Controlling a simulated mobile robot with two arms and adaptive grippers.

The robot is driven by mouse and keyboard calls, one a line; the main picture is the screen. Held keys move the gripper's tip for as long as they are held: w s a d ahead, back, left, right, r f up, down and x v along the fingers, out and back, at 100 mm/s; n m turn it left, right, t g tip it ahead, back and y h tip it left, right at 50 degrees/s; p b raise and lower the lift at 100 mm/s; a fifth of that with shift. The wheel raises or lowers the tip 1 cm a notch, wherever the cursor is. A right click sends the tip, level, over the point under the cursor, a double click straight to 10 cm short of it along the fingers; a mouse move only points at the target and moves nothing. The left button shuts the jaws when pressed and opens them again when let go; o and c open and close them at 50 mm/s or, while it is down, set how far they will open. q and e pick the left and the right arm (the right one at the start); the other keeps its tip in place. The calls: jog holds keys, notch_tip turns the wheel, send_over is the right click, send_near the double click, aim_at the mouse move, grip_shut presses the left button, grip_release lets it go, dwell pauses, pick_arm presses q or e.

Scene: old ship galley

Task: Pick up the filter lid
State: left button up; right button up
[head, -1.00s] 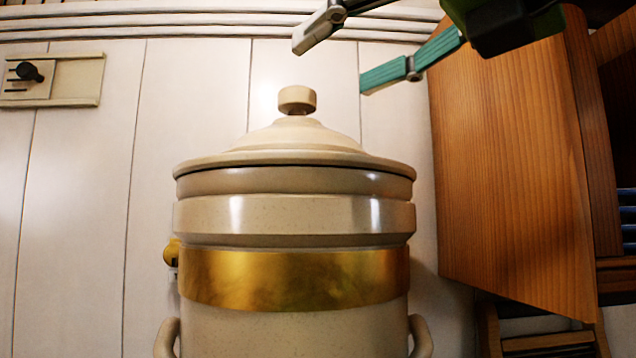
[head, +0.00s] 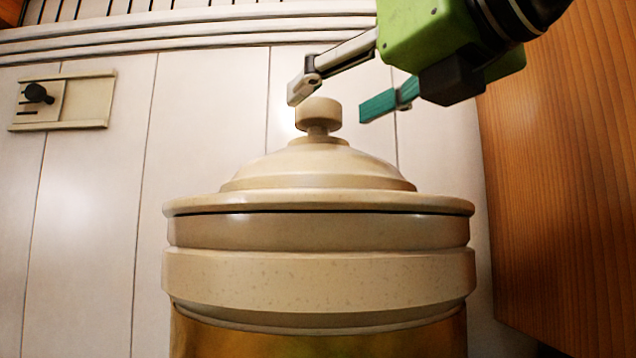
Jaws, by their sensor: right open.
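The filter lid (head: 318,168) is a cream, domed lid with a round knob (head: 318,113) on top. It sits on a large cream container (head: 318,278) with a gold band (head: 318,338), in the middle of the head view. A thin dark gap shows under the lid's rim. My right gripper (head: 328,108) comes in from the upper right. It is open, with one finger at the knob's upper left and the teal-padded finger to its right. The knob shows between the fingertips; I cannot tell whether either finger touches it. My left gripper is not in view.
A wooden cabinet (head: 560,200) stands close on the right. A pale panelled wall (head: 90,220) is behind, with a small latch plate (head: 85,102) at upper left. Horizontal rails (head: 190,35) run along the top. The space left of the container is clear.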

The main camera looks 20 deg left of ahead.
jog(key=shift+w+a+r+p, duration=0.4)
jog(key=shift+w+a+p, duration=0.25)
jog(key=shift+p, duration=0.5)
jog(key=p+x, duration=0.1)
jog(key=x, duration=0.2)
jog(key=shift+a+f+p, duration=0.15)
jog(key=shift+p, duration=0.2)
jog(key=shift+w+f, duration=0.1)
jog(key=c, duration=1.6)
jog(key=shift+s+r, duration=0.2)
jog(key=shift+r, duration=0.05)
grip_shut()
jog(key=shift+w, duration=0.1)
